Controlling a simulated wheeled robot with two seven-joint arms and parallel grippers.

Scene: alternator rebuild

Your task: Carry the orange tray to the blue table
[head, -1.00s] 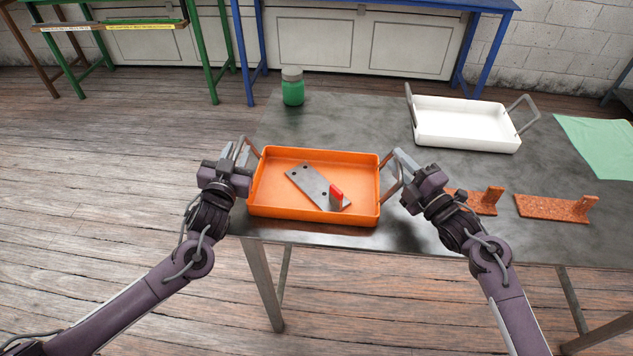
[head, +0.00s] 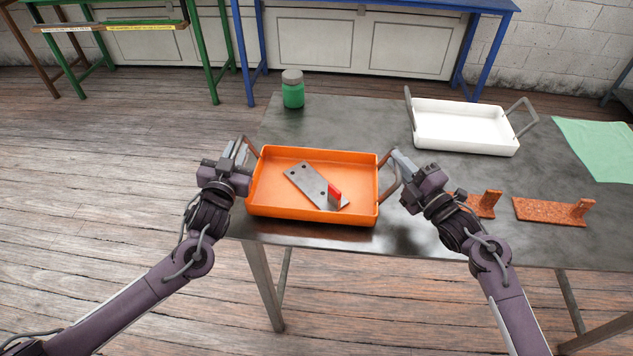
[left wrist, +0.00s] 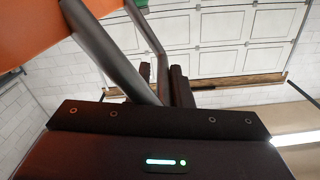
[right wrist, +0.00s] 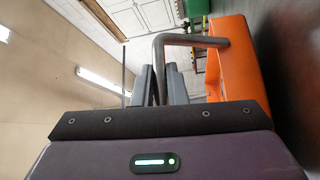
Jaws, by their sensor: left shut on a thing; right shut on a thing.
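The orange tray (head: 280,210) is at the near edge of the dark metal table, with a grey metal plate (head: 308,182) bearing a red part lying in it. My left gripper (head: 241,150) is shut on the tray's left handle. My right gripper (head: 394,156) is shut on its right handle. The tray also shows in the left wrist view (left wrist: 30,28) and the right wrist view (right wrist: 233,60). Whether the tray touches the table top is hard to tell. The blue table (head: 380,5) stands beyond, at the top of the head view.
On the dark table (head: 350,115) are a green jar (head: 292,90), a white tray (head: 465,140), rust-coloured brackets (head: 550,209) and a green cloth (head: 600,148). A green table (head: 213,60) stands left of the blue one. Open wooden floor (head: 120,150) lies to the left.

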